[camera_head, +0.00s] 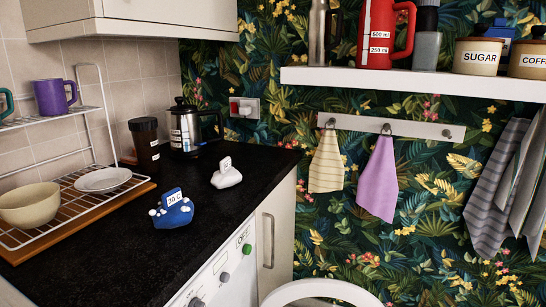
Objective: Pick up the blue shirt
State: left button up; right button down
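I cannot make out a blue shirt in this view. A small blue object (172,214) with white patches and an upright tag reading "30 C" sits on the dark countertop, but its shape is not that of a spread-out shirt. A similar white object (227,175) with an upright label sits behind it to the right. Neither of my grippers is in view.
The black countertop (110,270) holds a dish rack (72,212), dark cup (146,145) and kettle (192,132). A white appliance front (225,262) with knobs is below. Yellow (327,165) and purple (378,180) cloths hang under a shelf (420,82). A white rounded rim (322,289) shows at the bottom.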

aim_at(176, 210)
jog(key=u, duration=1.9)
jog(key=k, duration=0.55)
jog(key=z, duration=0.7)
